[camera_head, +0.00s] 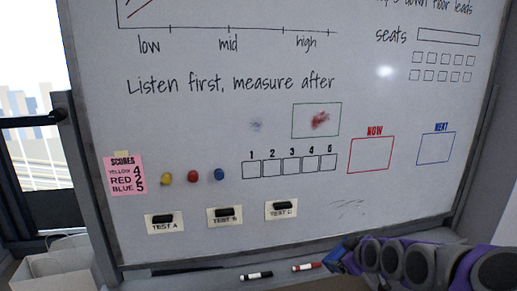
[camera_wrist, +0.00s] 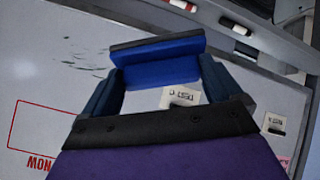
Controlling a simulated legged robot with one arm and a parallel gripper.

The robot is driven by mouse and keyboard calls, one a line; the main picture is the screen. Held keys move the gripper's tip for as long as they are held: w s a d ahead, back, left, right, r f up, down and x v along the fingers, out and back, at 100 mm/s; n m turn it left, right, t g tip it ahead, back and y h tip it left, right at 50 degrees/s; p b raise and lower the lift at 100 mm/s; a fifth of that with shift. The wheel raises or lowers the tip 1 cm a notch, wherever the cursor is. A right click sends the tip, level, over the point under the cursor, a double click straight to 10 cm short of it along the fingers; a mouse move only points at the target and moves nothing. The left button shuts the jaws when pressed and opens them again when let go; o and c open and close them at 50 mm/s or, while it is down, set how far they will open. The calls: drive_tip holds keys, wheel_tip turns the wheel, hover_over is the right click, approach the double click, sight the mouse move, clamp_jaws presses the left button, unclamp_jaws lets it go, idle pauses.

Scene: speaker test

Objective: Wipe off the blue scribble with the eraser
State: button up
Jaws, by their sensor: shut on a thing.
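The blue scribble (camera_head: 256,125) is a faint blue-violet smudge on the whiteboard (camera_head: 300,225), left of a green frame and above the numbered boxes. The eraser (camera_wrist: 165,72) is a blue block with a dark strip along its far edge. My gripper (camera_wrist: 158,78) is shut on it, one finger at each end. In the head view my gripper (camera_head: 343,256) is low on the right, by the board's lower edge, well below and right of the blue scribble. The blue scribble does not show clearly in the wrist view.
A red scribble (camera_head: 320,120) lies inside the green frame. Faint dark marks (camera_head: 349,209) are lower right. Yellow, red and blue magnets (camera_head: 193,176), a pink score note (camera_head: 126,175) and three test cards (camera_head: 225,216) occupy the lower left. Black (camera_head: 256,275) and red (camera_head: 307,267) markers lie on the ledge.

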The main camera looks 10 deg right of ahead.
drive_tip(key=w+a+r+n+t+p, duration=0.1)
drive_tip(key=w+a+r+t+p, duration=0.25)
drive_tip(key=w+r, duration=0.4)
drive_tip(key=w+a+r+n+t+y+p, duration=0.2)
drive_tip(key=a+r+n+t+y+p, duration=0.1)
drive_tip(key=a+r, duration=0.75)
drive_tip(key=w+a+r+n+t+y+p, duration=0.2)
drive_tip(key=a+r+n+t+y+p, duration=0.2)
drive_tip(key=a+r, duration=0.65)
drive_tip(key=shift+w+d+r+p, duration=0.4)
drive_tip(key=shift+w+r, duration=0.05)
drive_tip(key=shift+w, duration=0.55)
drive_tip(key=shift+w+d+r+p, duration=0.35)
drive_tip(key=shift+w+r, duration=0.15)
drive_tip(key=shift+w, duration=0.45)
drive_tip(key=shift+w+d+r+p, duration=0.4)
drive_tip(key=shift+w+r, duration=0.05)
drive_tip(key=shift+w, duration=0.55)
drive_tip(key=shift+w, duration=0.85)
drive_tip(key=shift+d, duration=0.15)
drive_tip(key=d, duration=0.4)
